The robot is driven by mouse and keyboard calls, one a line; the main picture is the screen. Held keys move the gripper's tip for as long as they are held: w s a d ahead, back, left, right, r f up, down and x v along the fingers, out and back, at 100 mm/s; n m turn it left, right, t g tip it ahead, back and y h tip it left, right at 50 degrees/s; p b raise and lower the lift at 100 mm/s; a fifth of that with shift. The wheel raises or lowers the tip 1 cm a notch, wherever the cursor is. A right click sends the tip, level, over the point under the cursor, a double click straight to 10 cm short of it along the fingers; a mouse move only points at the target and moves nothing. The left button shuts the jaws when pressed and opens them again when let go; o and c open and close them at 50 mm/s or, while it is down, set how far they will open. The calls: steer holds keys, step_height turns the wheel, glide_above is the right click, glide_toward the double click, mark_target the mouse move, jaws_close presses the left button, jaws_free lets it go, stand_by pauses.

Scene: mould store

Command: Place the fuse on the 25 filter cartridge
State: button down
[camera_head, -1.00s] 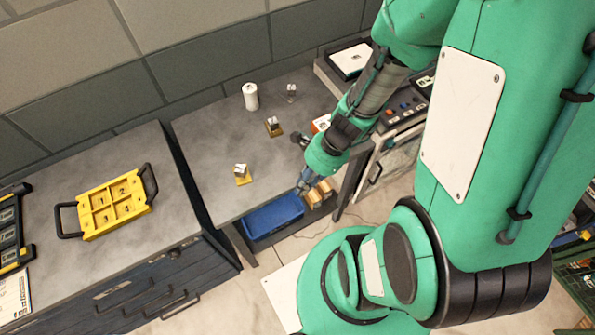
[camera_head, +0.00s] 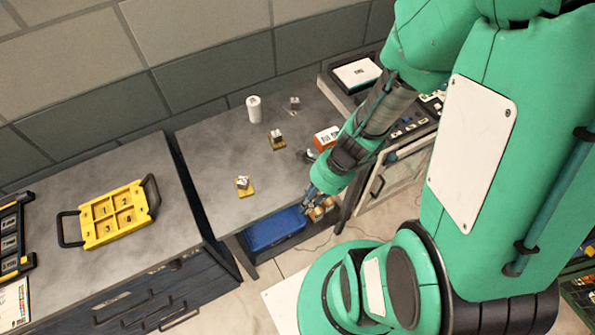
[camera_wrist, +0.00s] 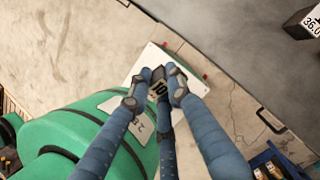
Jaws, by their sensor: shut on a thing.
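My gripper (camera_head: 310,198) is low beside the front right edge of the grey table, below and right of the things on it. The block cannot be made out in the head view. A white upright cylinder (camera_head: 254,109) stands at the back of the table; it may be a filter cartridge. I cannot read a "25" anywhere.
A small grey block (camera_head: 294,104) and an orange box (camera_head: 327,137) are also on the table. A blue bin (camera_head: 275,228) is beneath its front edge. A yellow numbered tray (camera_head: 119,215) lies on the left bench. Bare tabletop separates the pieces.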

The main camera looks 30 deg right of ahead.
steer(key=w+r+n+h+p, duration=0.1)
steer(key=w+r+n+p, duration=0.2)
steer(key=w, duration=0.6)
steer(key=w+r+n+h+p, duration=0.1)
steer(key=w+r+n+p, duration=0.2)
steer(key=w, duration=0.7)
steer(key=w+d+r+n+h+p, duration=0.1)
steer(key=w+r+n+p, duration=0.3)
steer(key=w, duration=0.5)
steer(key=shift+w+n+g+h, duration=0.25)
steer(key=shift+n+g+h, duration=0.25)
steer(key=shift+n, duration=0.7)
steer(key=shift+r, duration=0.1)
glide_above(252, 100)
steer(key=shift+f+p, duration=0.3)
steer(key=shift+f, duration=0.45)
steer(key=shift+s, duration=0.1)
steer(key=shift+f, duration=1.75)
